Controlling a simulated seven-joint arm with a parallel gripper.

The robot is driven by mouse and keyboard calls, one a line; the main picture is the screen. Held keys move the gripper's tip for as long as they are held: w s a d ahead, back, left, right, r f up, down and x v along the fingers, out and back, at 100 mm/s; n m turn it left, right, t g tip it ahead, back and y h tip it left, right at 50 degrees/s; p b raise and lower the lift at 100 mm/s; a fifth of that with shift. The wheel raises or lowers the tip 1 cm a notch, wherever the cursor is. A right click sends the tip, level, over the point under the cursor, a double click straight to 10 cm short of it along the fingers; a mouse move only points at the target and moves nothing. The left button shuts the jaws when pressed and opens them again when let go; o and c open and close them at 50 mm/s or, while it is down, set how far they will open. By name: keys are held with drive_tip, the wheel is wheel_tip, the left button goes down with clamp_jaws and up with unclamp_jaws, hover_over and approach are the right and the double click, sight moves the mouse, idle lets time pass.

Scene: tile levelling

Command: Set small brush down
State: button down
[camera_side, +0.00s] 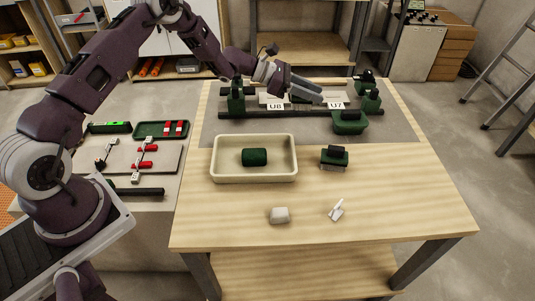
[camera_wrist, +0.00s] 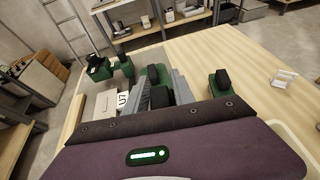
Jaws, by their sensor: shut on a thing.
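My gripper (camera_side: 318,97) is over the grey mat at the back of the table, with its grey fingers pointing right and slightly down. The wrist view shows the fingers on both sides of a dark block, which I take for the small brush (camera_wrist: 158,95). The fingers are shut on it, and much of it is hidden. In the side view I cannot make it out clearly. A green piece (camera_wrist: 152,74) shows just past the fingers. A green block with a black handle and pale underside (camera_side: 334,158) stands on the wood, apart from my gripper.
A cream tray (camera_side: 220,172) holds a green roll (camera_side: 255,157). A dark rail (camera_side: 270,114), signs U8 (camera_side: 275,106) and U7 (camera_side: 335,105), and a green holder (camera_side: 348,123) are near my gripper. A pale block (camera_side: 279,215) and small white piece (camera_side: 337,210) lie in front. The right front is clear.

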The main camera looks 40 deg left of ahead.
drive_tip(key=s+a+r, duration=0.2)
drive_tip(key=s+a, duration=0.1)
drive_tip(key=s, duration=0.8)
drive_tip(key=s+a+r, duration=0.1)
drive_tip(key=s+a, duration=0.1)
drive_tip(key=s, duration=0.9)
drive_tip(key=s+d+f+m+g+h, duration=0.1)
drive_tip(key=s+d+f+m+g, duration=0.1)
drive_tip(key=s+d+f, duration=0.2)
drive_tip(key=s+d+f+m+g+h, duration=0.1)
drive_tip(key=s+d+f+m+g, duration=0.2)
drive_tip(key=s, duration=0.3)
drive_tip(key=s+d+f+m+g+h, duration=0.1)
drive_tip(key=s+d+f+m+g, duration=0.1)
drive_tip(key=s+d+f, duration=0.3)
drive_tip(key=shift+d+m+g, duration=0.4)
drive_tip(key=shift+g, duration=0.3)
drive_tip(key=shift+f, duration=0.4)
drive_tip(key=shift+f, duration=0.1)
drive_tip(key=c, duration=1.1)
unclamp_jaws()
drive_tip(key=shift+o, duration=0.2)
